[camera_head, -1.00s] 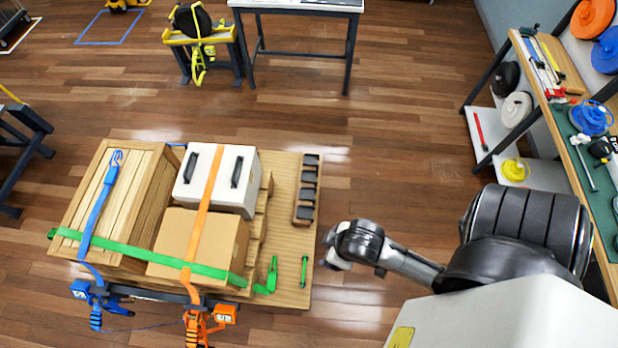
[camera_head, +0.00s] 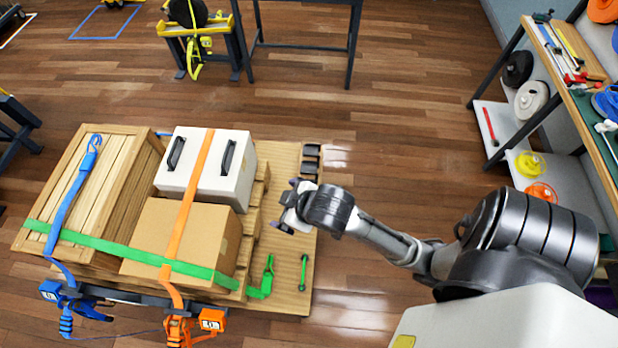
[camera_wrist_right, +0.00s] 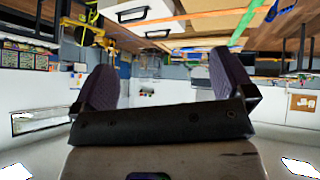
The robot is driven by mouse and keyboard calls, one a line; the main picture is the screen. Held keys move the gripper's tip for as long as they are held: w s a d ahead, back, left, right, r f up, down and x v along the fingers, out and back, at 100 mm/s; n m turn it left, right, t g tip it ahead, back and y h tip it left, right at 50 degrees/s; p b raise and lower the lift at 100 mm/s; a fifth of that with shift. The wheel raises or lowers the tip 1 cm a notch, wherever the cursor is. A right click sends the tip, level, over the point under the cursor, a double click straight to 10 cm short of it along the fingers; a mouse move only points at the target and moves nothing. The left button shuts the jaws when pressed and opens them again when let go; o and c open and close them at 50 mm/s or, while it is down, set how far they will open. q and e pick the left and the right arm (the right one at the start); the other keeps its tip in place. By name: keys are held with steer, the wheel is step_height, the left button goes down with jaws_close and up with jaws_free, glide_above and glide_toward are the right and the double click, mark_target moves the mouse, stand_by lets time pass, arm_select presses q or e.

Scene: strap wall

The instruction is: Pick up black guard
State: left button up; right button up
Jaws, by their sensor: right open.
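Several small black guards (camera_head: 310,151) sit in a row in a narrow wooden holder at the right side of the wooden platform (camera_head: 288,290). My right gripper (camera_head: 287,205) is at the near end of this row, above the platform, and hides the lower part of the holder. I cannot tell whether it touches a guard. In the right wrist view its two purple-padded fingers (camera_wrist_right: 165,85) are apart with nothing between them. My left gripper is not in view.
A white case (camera_head: 230,185) and a cardboard box (camera_head: 185,235) stand left of my gripper, under orange and green straps. A wooden crate (camera_head: 85,200) is farther left. A shelf bench (camera_head: 560,100) stands at the right. The floor between is clear.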

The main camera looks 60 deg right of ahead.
steer(key=w+d+f+n+t+h+b, duration=0.1)
steer(key=w+d+f+t+b, duration=0.2)
steer(key=w+b, duration=0.65)
steer(key=w+d+f+n+t+h+b, duration=0.1)
steer(key=w+d+f+b, duration=0.1)
steer(key=w+f+b, duration=0.75)
steer(key=w+d+f+g+h+b, duration=0.1)
steer(key=w+d+f+b, duration=0.15)
steer(key=d+b, duration=0.45)
steer(key=w+d+f+g+h+b, duration=0.1)
steer(key=w+d+f+h+b, duration=0.2)
steer(key=b, duration=0.6)
steer(key=g+y+b, duration=0.6)
steer(key=g+b, duration=0.4)
glide_above(309, 168)
steer(key=shift+n, duration=0.3)
steer(key=f, duration=2.7)
steer(key=shift+w+d+f, duration=0.2)
steer(key=shift+f, duration=0.75)
steer(key=f+b, duration=0.2)
steer(key=f, duration=0.1)
steer(key=f+b, duration=0.1)
steer(key=b, duration=0.1)
steer(key=shift+s+a+f, duration=0.1)
steer(key=shift+s+f, duration=0.15)
steer(key=shift+s, duration=0.05)
steer(key=shift+f, duration=0.35)
